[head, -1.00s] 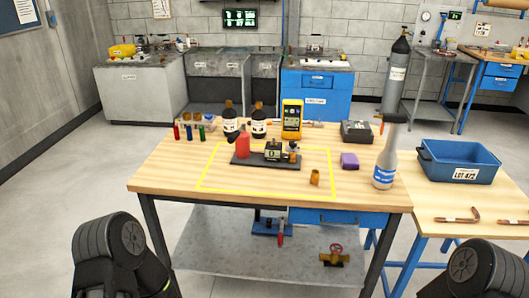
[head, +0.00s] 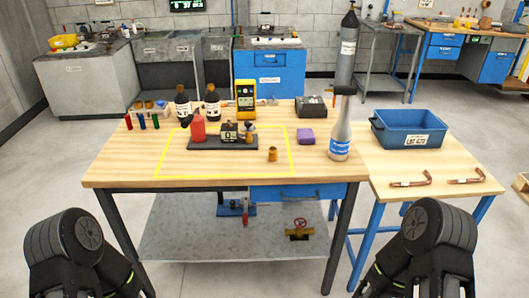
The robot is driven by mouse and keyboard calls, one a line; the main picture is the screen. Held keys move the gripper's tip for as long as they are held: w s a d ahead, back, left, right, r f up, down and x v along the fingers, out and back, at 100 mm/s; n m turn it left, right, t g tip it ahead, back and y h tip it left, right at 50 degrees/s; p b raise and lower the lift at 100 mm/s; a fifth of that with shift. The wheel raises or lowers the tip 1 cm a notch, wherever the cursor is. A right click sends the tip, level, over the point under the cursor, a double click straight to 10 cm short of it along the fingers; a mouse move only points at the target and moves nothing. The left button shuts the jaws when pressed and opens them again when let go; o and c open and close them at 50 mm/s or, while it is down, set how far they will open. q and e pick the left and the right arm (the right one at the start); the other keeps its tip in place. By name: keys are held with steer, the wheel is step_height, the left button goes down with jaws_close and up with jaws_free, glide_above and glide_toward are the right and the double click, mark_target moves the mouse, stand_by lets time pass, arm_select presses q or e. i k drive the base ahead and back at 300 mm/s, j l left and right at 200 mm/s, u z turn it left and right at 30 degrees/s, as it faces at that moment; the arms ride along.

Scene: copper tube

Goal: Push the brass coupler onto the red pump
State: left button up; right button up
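The brass coupler (head: 272,155) stands on the wooden table inside the yellow outline, near its right side. The red pump (head: 198,127) stands at the left end of a dark base plate (head: 212,144), left of and behind the coupler. A small gauge block (head: 229,132) and a small fitting sit on the same plate. Only dark, rounded parts of my two arms show, at the lower left and lower right, both well short of the table. The fingers of both grippers are out of view.
A grey-white bottle (head: 340,138) stands at the table's right edge. A blue bin (head: 408,130) and copper tubes (head: 411,179) are on the right-hand table. The outline's front part is clear.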

mark_target(229, 138)
steer(key=i+u, duration=0.3)
steer(key=i, duration=0.15)
steer(key=i+u, duration=0.35)
steer(key=i, duration=0.05)
